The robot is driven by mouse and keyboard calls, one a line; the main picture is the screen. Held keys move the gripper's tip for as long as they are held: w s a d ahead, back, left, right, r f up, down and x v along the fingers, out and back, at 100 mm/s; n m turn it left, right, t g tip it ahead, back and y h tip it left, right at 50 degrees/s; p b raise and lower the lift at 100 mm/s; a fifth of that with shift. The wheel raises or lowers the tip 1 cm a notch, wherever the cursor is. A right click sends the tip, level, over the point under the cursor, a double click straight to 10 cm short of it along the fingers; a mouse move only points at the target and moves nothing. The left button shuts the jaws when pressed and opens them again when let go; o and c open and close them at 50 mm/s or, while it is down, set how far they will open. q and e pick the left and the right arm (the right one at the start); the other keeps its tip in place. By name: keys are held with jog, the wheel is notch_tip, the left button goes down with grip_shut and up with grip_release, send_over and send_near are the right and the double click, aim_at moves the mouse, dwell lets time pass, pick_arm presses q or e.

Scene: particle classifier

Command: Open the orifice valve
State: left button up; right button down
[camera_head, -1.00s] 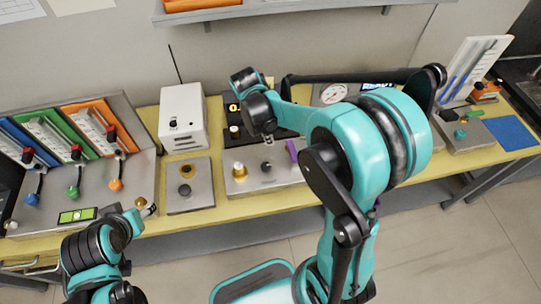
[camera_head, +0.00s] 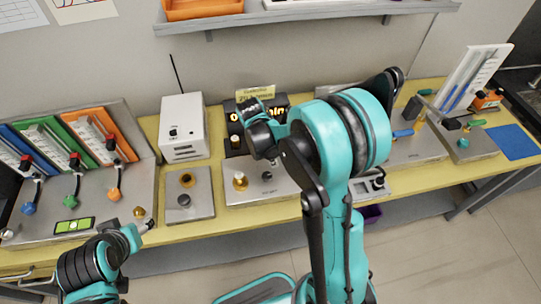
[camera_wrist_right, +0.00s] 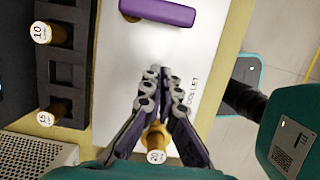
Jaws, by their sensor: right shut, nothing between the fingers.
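My right gripper (camera_wrist_right: 155,88) is shut and empty in the wrist view, its fingertips above a pale panel (camera_wrist_right: 112,65) with partly hidden lettering. A purple handle (camera_wrist_right: 165,12) lies ahead of the tips, apart from them. A brass piece with a white cap marked 20 (camera_wrist_right: 157,156) shows behind the fingers. In the head view that panel (camera_head: 252,195) carries the brass piece (camera_head: 240,181) and a dark knob (camera_head: 267,176); my arm hides the purple handle and fingertips. My left gripper (camera_head: 149,225) is by the table's front edge; its jaw state is unclear. I cannot tell which part is the orifice valve.
A dark rack (camera_wrist_right: 75,50) with brass pieces is beside the panel. A white box (camera_head: 184,128) and a smaller metal plate (camera_head: 187,208) stand to its left. A three-coloured lever panel (camera_head: 110,195) is at far left. A blue handle (camera_head: 403,133) shows at right.

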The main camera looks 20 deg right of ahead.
jog(key=x, duration=0.3)
jog(key=shift+d+b, duration=0.35)
jog(key=shift+b, duration=0.05)
jog(key=shift+s+d+r, duration=0.1)
jog(key=shift+s+d, duration=0.1)
jog(key=shift+d, duration=0.35)
jog(key=shift+s+d, duration=0.15)
jog(key=shift+d, duration=0.45)
jog(key=shift+s+d, duration=0.1)
jog(key=shift+d, duration=0.3)
